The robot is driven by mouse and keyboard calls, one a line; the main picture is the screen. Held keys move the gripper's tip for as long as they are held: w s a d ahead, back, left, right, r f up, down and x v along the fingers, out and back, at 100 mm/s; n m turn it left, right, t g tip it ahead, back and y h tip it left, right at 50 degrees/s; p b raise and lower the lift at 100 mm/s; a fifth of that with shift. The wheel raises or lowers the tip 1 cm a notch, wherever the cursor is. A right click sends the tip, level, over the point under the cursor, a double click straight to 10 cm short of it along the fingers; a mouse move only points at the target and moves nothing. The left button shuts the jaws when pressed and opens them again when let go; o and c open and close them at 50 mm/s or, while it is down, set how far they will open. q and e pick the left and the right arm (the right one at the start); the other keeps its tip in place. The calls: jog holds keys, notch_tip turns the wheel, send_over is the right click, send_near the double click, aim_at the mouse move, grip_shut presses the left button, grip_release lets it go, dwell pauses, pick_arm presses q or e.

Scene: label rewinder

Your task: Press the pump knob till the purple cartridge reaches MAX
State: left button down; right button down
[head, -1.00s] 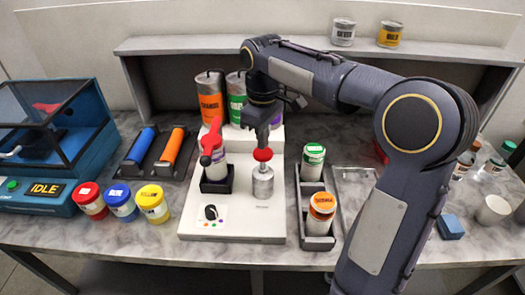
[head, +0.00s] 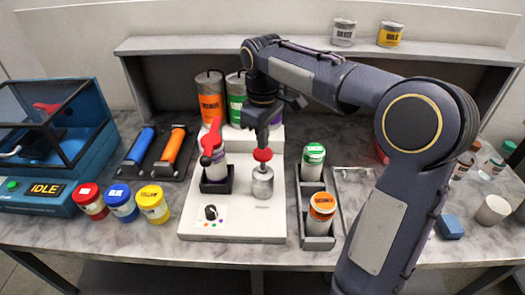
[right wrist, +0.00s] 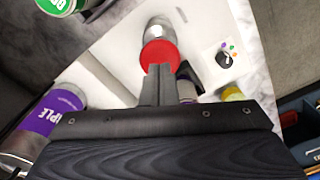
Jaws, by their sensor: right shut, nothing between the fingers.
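The red pump knob (head: 262,154) sits on a silver cylinder (head: 263,184) on the white pump base. It also shows in the right wrist view (right wrist: 160,55). My right gripper (head: 262,143) is shut and empty, pointing down at the knob top; whether it touches is unclear. In the right wrist view its fingertips (right wrist: 158,72) overlap the knob's near edge. A pale cartridge (head: 217,170) with a purplish lower part stands in a black holder left of the knob, under a red lever (head: 210,142). Its MAX mark and level are not legible. My left gripper is out of view.
Orange (head: 209,97) and green (head: 236,98) tanks stand behind the pump, with a purple tank (right wrist: 57,112) beside them. A dial (head: 211,212) is at the front. A tray (head: 319,241) with green and orange-labelled jars stands right. Red, blue and yellow jars stand left.

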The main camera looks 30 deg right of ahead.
aim_at(263, 152)
dwell(0.5)
jog(key=shift+f+b, duration=1.05)
jog(key=shift+f, duration=0.9)
notch_tip(263, 152, up, 4)
jog(key=p, duration=0.4)
jog(key=shift+f, duration=0.15)
